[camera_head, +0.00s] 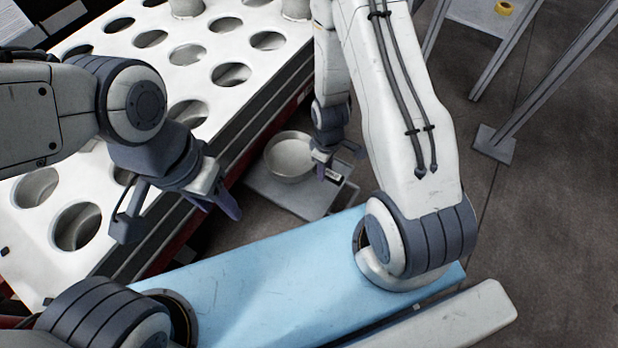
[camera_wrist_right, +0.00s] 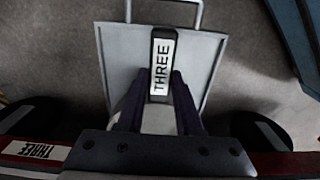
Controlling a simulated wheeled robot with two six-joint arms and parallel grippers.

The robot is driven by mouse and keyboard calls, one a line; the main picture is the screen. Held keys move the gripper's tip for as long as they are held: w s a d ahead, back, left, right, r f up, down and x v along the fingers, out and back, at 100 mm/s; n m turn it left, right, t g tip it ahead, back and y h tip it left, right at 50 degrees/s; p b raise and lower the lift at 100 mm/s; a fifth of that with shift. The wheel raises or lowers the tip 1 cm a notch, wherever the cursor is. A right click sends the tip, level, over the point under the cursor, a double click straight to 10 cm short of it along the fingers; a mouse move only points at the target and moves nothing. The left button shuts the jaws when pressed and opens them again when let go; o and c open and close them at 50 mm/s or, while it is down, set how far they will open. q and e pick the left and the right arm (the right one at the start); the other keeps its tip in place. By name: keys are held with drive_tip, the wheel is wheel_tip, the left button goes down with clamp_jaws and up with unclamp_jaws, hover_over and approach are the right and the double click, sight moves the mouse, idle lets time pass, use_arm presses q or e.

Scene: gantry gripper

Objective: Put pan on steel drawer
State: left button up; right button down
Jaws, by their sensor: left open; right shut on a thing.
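The pan (camera_head: 284,152) is a round, pale metal dish with a dark handle that bears a "THREE" label. My right gripper (camera_head: 337,165) is shut on this handle; in the wrist view the handle (camera_wrist_right: 162,66) stands between the two dark fingers. The steel drawer (camera_head: 285,193) is a flat grey surface with a bar handle, and the pan is over it. The drawer also shows in the wrist view (camera_wrist_right: 118,62). I cannot tell whether the pan touches it. My left gripper (camera_head: 180,217) is open and empty near the white table's edge.
A white table (camera_head: 120,75) with rows of round holes stands at left, right beside the drawer. My light-blue body cover is in front. Grey concrete floor (camera_head: 560,200) is open at right, with a metal stand (camera_head: 495,142) and a yellow roll (camera_head: 504,8) farther back.

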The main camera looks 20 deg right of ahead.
sight(311, 172)
wheel_tip(311, 172, down, 5)
drive_tip(key=shift+f+b, duration=0.2)
drive_tip(key=shift+b, duration=0.95)
drive_tip(key=w+a+b, duration=0.2)
drive_tip(key=w, duration=0.1)
drive_tip(key=shift+w+a+f+b, duration=0.15)
drive_tip(key=shift+a+f+b, duration=0.05)
drive_tip(key=shift+a+b, duration=0.15)
use_arm(q)
wheel_tip(311, 172, down, 7)
drive_tip(key=shift+b, duration=0.45)
use_arm(e)
drive_tip(key=shift+d+f, duration=0.1)
drive_tip(key=shift+f, duration=0.2)
use_arm(q)
drive_tip(key=shift+d, duration=0.1)
use_arm(e)
drive_tip(key=shift+f, duration=0.2)
drive_tip(key=c, duration=0.6)
unclamp_jaws()
use_arm(q)
drive_tip(key=shift+f, duration=0.1)
use_arm(e)
drive_tip(key=shift+r, duration=0.15)
